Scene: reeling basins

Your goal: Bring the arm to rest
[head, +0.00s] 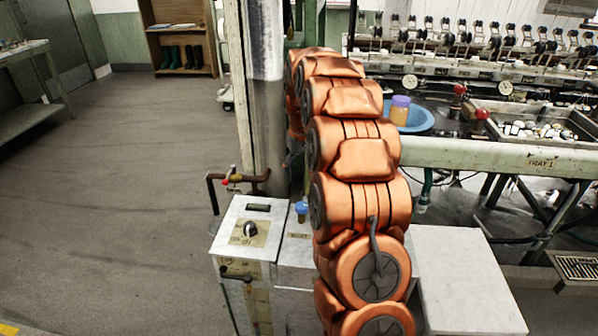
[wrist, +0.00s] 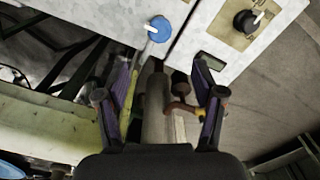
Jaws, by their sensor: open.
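My arm, orange with grey joint caps, fills the middle of the head view and reaches away from me over the grey machine boxes. It hides my gripper in that view. In the wrist view my gripper (wrist: 160,85) has its two dark fingers spread apart, with nothing held between them. Beyond the fingers are a grey post (wrist: 154,108) and a red-handled valve (wrist: 180,109); I cannot tell how far off they are.
A control box (head: 243,240) with a black knob stands left of my arm, beside a tall metal column (head: 266,110). A white slab (head: 465,285) lies at right. Open floor (head: 110,190) spreads left.

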